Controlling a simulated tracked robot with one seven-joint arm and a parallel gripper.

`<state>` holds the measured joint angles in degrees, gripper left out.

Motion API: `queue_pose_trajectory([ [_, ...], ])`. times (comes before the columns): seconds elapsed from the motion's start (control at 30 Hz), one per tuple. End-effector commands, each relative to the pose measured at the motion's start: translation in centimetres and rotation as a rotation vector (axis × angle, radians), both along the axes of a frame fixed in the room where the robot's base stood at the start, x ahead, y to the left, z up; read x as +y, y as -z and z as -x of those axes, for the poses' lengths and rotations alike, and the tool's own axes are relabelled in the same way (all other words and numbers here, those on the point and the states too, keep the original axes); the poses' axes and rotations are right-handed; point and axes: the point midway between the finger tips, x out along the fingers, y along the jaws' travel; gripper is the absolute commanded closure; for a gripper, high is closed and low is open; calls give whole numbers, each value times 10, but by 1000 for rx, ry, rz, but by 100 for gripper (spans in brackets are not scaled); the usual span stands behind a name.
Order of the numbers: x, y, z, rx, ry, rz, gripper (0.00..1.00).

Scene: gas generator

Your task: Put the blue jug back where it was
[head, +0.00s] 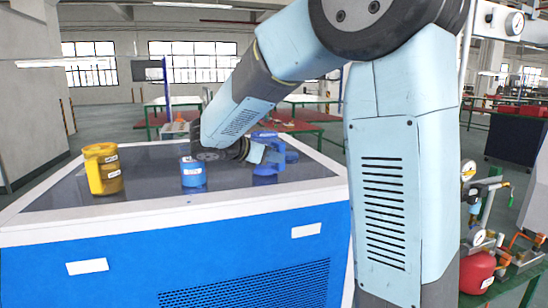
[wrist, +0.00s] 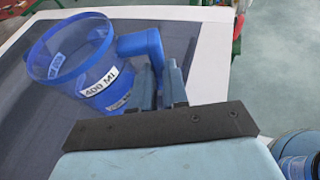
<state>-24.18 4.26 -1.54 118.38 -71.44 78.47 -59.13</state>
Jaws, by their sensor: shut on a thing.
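The blue jug (wrist: 75,65) is see-through and carries a white "400 ML" label. My gripper (wrist: 160,80) is shut on its handle (wrist: 140,44) in the wrist view. In the head view the jug (head: 265,170) is at the right part of the generator's dark top (head: 130,205), partly hidden by my gripper (head: 268,153). I cannot tell whether its base touches the top.
A blue can (head: 193,172) with a white label stands left of my gripper. A yellow jug (head: 103,168) stands at the far left of the top. A white rim (head: 180,217) edges the top.

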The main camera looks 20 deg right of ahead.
Motion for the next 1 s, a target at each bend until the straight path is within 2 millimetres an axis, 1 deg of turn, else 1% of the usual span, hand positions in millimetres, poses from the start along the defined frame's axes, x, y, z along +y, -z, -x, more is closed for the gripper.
queue_pose_trajectory([
  [0.2, 0, 3, 0, 0, 0, 0, 100],
  [0.23, 0, 3, 0, 0, 0, 0, 83],
  [0.47, 0, 2, 0, 0, 1, 0, 61],
  [0.67, -1, 2, 0, 0, 1, 0, 60],
  [0.8, 0, -1, 0, 0, 0, 0, 60],
  [0.87, 5, -3, 2, 0, -1, -1, 60],
  [1.0, 24, -11, 9, -1, -2, 0, 60],
])
